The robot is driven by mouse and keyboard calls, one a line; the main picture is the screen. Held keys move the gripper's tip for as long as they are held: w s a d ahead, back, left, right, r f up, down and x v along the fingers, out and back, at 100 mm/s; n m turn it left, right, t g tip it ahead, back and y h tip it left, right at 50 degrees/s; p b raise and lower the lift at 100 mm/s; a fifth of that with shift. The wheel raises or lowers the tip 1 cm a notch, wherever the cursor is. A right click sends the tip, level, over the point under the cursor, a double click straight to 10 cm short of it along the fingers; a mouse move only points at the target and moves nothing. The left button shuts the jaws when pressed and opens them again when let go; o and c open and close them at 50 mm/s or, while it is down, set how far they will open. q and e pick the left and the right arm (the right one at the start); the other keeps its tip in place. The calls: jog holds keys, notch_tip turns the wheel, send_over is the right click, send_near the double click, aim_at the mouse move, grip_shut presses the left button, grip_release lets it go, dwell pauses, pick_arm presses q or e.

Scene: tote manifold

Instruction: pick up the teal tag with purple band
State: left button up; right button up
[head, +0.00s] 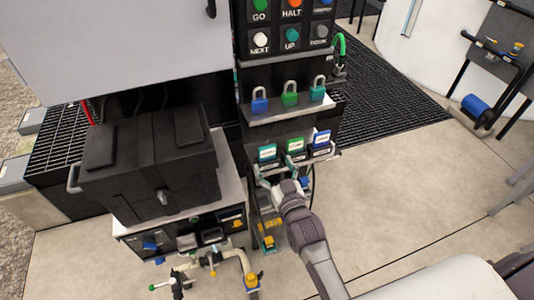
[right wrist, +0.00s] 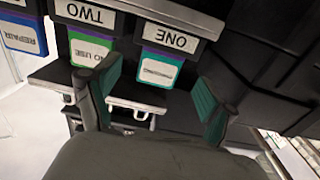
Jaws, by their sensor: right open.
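The teal tag (head: 267,152) stands in the leftmost slot of a small rack on the black panel. In the right wrist view, upside down, the teal tag (right wrist: 160,70) has a white label and a purple band, below a plate reading ONE. My right gripper (head: 280,181) is just below and in front of the rack. In its wrist view the open fingers (right wrist: 158,76) are on either side of the teal tag, with nothing clearly gripped. Whether they touch it cannot be told. My left gripper is not in view.
A green tag (head: 295,146) and a blue tag (head: 321,138) stand close beside the teal one. Several padlocks (head: 290,94) stand on the shelf above. A black tote (head: 150,165) is at the left. Pale pipes with valves (head: 232,258) are below. Open floor lies right.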

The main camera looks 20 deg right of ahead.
aim_at(268, 156)
jog(key=w+p, duration=0.1)
jog(key=w, duration=0.3)
jog(key=shift+w+a+r+p, duration=0.1)
jog(key=shift+w+p, duration=0.2)
jog(key=shift+p, duration=0.05)
jog(key=shift+w, duration=0.3)
jog(key=shift+s, duration=0.1)
jog(key=shift+c, duration=0.5)
jog(key=c, duration=1.1)
